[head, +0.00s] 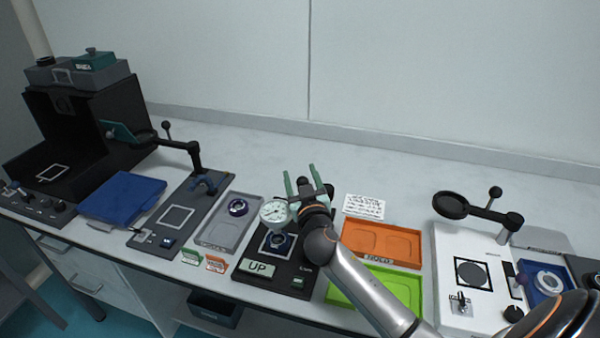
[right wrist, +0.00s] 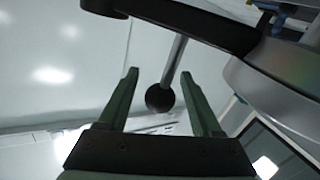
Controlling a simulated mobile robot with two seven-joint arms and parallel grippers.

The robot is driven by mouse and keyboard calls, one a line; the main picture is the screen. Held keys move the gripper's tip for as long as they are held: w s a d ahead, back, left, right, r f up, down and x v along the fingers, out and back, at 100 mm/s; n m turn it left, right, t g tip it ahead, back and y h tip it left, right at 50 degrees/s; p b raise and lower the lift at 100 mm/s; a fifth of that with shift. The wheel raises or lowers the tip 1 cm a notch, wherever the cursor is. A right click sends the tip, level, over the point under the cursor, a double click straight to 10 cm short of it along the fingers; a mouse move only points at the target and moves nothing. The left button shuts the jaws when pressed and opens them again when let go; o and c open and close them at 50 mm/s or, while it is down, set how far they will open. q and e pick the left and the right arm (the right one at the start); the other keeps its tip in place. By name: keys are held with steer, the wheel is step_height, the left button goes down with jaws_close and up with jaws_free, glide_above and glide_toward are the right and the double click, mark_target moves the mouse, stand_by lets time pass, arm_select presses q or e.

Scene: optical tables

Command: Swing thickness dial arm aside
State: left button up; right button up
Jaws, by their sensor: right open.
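The thickness gauge's round white dial (head: 275,212) stands above the black base (head: 265,277) with the "UP" label. A round metal-rimmed part (head: 279,243) sits on the base below the dial. My right gripper (head: 300,176) is open, just right of and above the dial, and hides most of the dial arm in the head view. In the right wrist view a black ball knob (right wrist: 160,98) on a metal rod (right wrist: 175,60) appears between the open fingers (right wrist: 158,78); contact is not visible. A dark arm (right wrist: 190,22) crosses the top. My left gripper is out of view.
Orange (head: 380,243) and green (head: 400,288) trays lie right of the base, partly behind my right arm. A grey tray (head: 222,232) lies left of it. Other swing arms with knobs stand at left (head: 180,143) and right (head: 480,212). The table's back strip is clear.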

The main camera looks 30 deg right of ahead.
steer(key=shift+w+d, duration=0.15)
steer(key=shift+w, duration=0.15)
steer(key=shift+c, duration=0.2)
jaws_close()
stand_by(1.1)
